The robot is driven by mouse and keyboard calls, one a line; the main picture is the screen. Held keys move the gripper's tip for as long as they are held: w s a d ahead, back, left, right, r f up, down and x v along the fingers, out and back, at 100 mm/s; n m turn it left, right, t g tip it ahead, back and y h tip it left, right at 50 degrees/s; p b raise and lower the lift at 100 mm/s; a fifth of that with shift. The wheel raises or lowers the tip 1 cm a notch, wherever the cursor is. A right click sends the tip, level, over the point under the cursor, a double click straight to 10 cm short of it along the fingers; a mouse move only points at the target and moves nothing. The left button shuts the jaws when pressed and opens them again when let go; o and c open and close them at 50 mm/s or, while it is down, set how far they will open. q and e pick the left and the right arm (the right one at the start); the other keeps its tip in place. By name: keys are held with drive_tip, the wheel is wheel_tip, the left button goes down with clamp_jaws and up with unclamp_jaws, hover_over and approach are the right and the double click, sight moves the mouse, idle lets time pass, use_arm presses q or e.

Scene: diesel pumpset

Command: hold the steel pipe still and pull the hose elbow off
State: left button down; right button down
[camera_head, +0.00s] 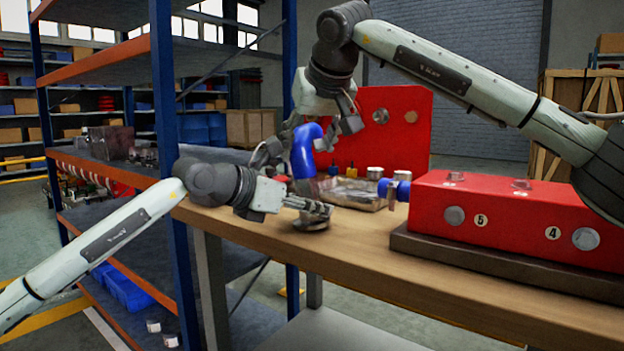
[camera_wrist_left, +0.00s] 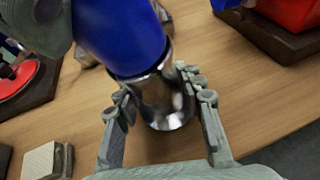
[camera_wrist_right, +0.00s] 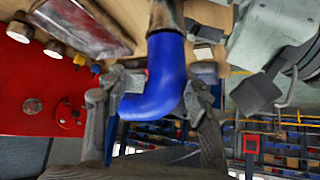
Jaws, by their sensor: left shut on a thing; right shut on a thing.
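The blue hose elbow (camera_head: 303,152) sits on the upper end of the steel pipe (camera_wrist_left: 168,98), which stands upright at the bench's near edge. The elbow meets the pipe with no visible gap in the left wrist view (camera_wrist_left: 120,38). My left gripper (camera_head: 318,208) is shut on the pipe from the left, low down, with a finger on each side. My right gripper (camera_head: 312,138) comes from above and behind and is shut on the elbow; the right wrist view shows the elbow (camera_wrist_right: 155,92) between its fingers. The pipe's foot is partly hidden by my left fingers in the head view.
A red block (camera_head: 505,212) with numbered ports stands on a dark base at the right. A red panel (camera_head: 395,120) stands behind, with a tray (camera_head: 350,195) of parts before it. Another blue fitting (camera_head: 394,187) is near the block. Blue-posted shelving (camera_head: 165,120) is at the left.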

sight(305, 132)
drive_tip(key=shift+a+r, duration=0.1)
drive_tip(key=shift+a, duration=0.15)
drive_tip(key=shift+w+d+r, duration=0.1)
drive_tip(key=shift+d+r, duration=0.1)
drive_tip(key=shift+r, duration=1.05)
drive_tip(key=shift+d+r, duration=0.15)
drive_tip(key=shift+r, duration=0.55)
drive_tip(key=c, duration=0.9)
unclamp_jaws()
drive_tip(key=shift+o, duration=1.4)
drive_tip(key=shift+f, duration=0.4)
drive_tip(key=shift+f, duration=0.1)
